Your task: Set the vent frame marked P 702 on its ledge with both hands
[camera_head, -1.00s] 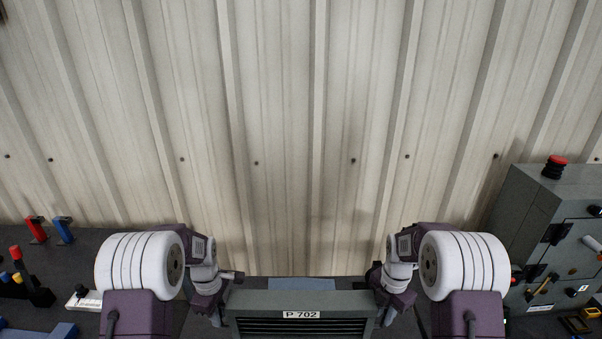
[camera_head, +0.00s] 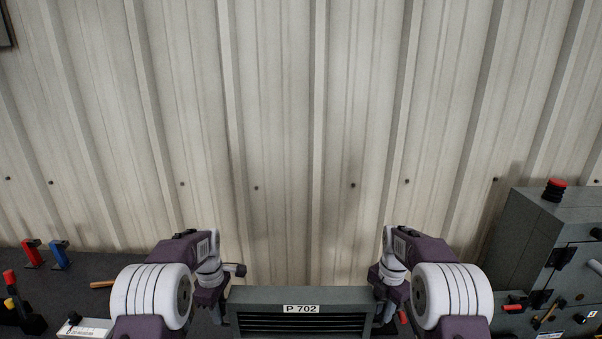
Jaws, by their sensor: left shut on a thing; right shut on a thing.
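The vent frame (camera_head: 301,295) is a dark grey louvred box with a white label reading P 702. It is at the bottom middle of the head view, roughly level, and its lower edge is cut off. My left gripper (camera_head: 226,306) is shut on its left end. My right gripper (camera_head: 379,309) is shut on its right end. The fingertips are partly hidden by the wrists and the frame. I cannot make out the ledge, or whether the frame touches anything below it.
A grey cabinet (camera_head: 535,240) with a red button on top (camera_head: 555,190) stands at the right. Red (camera_head: 33,252) and blue (camera_head: 59,255) holders and a wooden handle (camera_head: 102,284) are on the dark bench at the left. A corrugated wall (camera_head: 300,130) rises behind.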

